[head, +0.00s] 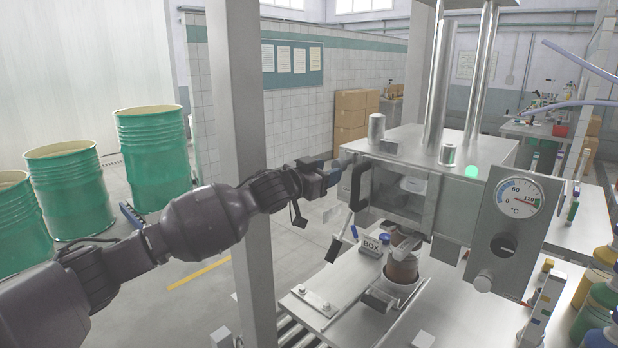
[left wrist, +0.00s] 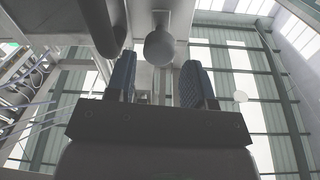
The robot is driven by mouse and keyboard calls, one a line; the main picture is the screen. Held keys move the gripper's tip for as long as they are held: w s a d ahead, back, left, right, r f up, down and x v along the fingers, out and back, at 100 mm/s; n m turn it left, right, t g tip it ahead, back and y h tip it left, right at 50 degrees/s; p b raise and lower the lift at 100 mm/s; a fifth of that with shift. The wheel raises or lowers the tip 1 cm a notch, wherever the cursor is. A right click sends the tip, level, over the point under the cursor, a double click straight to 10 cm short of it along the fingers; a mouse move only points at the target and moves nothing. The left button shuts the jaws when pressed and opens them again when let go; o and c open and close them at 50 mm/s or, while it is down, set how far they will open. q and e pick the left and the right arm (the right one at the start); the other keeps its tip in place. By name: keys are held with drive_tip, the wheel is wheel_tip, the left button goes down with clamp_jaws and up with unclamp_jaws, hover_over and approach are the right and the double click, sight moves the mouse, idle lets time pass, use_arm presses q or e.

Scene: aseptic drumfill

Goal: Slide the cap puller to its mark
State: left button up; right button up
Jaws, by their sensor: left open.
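My left gripper (head: 330,172) is at the left side of the steel filling chamber (head: 405,190), beside its black handle (head: 360,186). In the left wrist view the two blue-padded fingers (left wrist: 158,85) are apart. A round grey knob (left wrist: 160,47) shows between and beyond their tips; I cannot tell whether they touch it. The knob may belong to the cap puller, but I cannot make out the puller or its mark for certain. My right gripper is not in view.
A steel post (head: 240,130) stands close behind my left arm. A temperature dial (head: 518,199) is at the right. Green drums (head: 155,155) stand at the left.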

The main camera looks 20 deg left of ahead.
use_arm(q)
drive_tip(key=s+m, duration=0.4)
drive_tip(key=s, duration=0.3)
drive_tip(key=s+d+f+y, duration=0.1)
drive_tip(key=s+f, duration=0.2)
drive_tip(key=f, duration=0.4)
drive_tip(key=s+f, duration=0.3)
drive_tip(key=f, duration=0.5)
drive_tip(key=s+a+f+n+g+y, duration=0.1)
drive_tip(key=s+f+n+g+y, duration=0.1)
drive_tip(key=s+f, duration=1.2)
drive_tip(key=s+a+f+n+g+y, duration=0.2)
drive_tip(key=s+f+n, duration=0.5)
drive_tip(key=s+f, duration=0.7)
drive_tip(key=s+g+y, duration=0.1)
drive_tip(key=s+y, duration=0.1)
drive_tip(key=shift+s+a, duration=0.2)
drive_tip(key=shift+s, duration=0.2)
drive_tip(key=shift+f, duration=0.1)
